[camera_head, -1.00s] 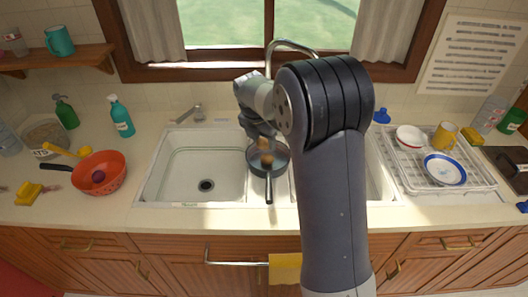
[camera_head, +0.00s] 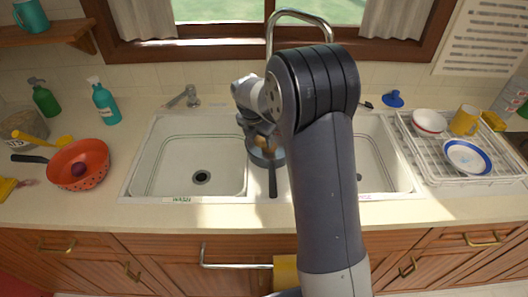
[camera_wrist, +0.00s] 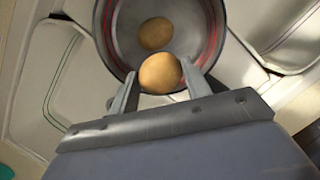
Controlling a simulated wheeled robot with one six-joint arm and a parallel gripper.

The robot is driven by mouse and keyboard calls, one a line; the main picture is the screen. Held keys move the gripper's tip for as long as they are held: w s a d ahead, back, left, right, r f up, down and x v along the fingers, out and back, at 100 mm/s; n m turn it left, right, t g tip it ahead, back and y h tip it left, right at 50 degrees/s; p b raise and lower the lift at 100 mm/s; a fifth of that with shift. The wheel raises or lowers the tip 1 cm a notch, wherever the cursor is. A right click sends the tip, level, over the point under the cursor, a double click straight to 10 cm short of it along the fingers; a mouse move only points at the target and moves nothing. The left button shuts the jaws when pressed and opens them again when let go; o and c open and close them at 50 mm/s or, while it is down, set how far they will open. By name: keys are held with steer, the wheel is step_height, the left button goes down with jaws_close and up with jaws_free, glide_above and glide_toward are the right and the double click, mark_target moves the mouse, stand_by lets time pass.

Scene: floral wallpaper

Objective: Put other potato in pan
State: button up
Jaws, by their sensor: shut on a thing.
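My gripper (camera_wrist: 160,72) is shut on a tan potato (camera_wrist: 161,76) and holds it over the near part of the pan, between the two fingertips. The dark grey pan (camera_wrist: 104,22) has a second potato (camera_wrist: 155,33) lying inside it. In the head view the pan's handle (camera_head: 272,186) points towards me, and the pan sits around the divider between the sink basins. The second potato is hidden in that view. I cannot tell whether the held potato touches the pan.
The left basin (camera_head: 195,160) is empty. A dish rack (camera_head: 440,172) with bowls and a mug is at the right. The tall faucet (camera_head: 270,45) rises behind.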

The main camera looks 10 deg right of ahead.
steer(key=shift+f+p, duration=0.3)
steer(key=shift+f, duration=3.05)
steer(key=o, duration=0.7)
